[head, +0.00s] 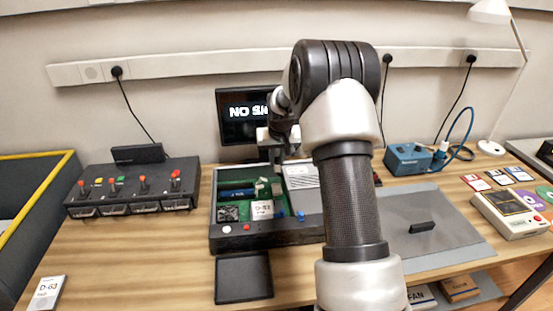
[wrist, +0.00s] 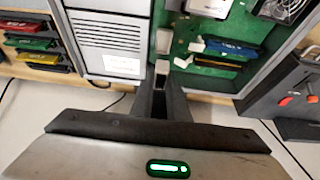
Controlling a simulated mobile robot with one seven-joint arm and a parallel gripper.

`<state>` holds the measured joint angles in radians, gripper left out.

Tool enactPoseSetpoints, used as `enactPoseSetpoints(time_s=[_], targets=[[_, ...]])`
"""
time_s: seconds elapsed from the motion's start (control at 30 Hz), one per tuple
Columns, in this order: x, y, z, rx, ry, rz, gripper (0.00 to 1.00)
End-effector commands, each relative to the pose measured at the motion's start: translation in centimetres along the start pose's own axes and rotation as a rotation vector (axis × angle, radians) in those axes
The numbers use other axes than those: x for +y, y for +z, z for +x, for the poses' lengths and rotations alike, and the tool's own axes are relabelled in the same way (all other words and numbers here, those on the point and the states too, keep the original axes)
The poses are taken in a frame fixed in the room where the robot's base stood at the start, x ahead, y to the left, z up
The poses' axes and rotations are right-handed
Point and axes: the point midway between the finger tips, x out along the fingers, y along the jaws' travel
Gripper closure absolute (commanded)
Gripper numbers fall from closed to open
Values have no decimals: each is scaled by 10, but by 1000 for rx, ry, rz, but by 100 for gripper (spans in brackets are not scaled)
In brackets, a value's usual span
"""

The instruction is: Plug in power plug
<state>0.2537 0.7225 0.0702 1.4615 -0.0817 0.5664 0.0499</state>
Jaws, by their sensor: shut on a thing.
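My gripper (head: 278,164) reaches down over the open computer case (head: 228,236) on the bench. In the wrist view its dark fingers (wrist: 162,84) point into the green interior and are shut on a small pale plug (wrist: 162,67). A second white connector piece (wrist: 163,42) lies just beyond the plug in line with it; I cannot tell whether they touch. Another white connector (wrist: 197,45) is beside a blue module (wrist: 232,48) on the green board (wrist: 210,75). The plug is too small to make out in the head view.
A grey vented unit (wrist: 110,45) fills one side of the case. A monitor (head: 247,113) stands behind it. A black switch box (head: 135,187) is to the left, and a black tray (head: 244,278) is in front. A grey mat (head: 450,240) with a small black block (head: 422,227) is to the right.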

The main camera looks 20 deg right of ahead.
Motion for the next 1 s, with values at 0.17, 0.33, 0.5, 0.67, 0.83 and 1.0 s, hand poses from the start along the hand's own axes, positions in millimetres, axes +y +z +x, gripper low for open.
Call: enactPoseSetpoints(time_s=[0.17,0.33,0.5,0.67,0.83,1.0], targets=[[0,6,15,-1,0,0,100],[0,13,30,-2,0,0,100],[0,19,46,-1,0,0,100],[-1,25,60,-1,0,0,100],[-1,28,68,-1,-1,0,100],[-1,29,69,0,-1,0,100]])
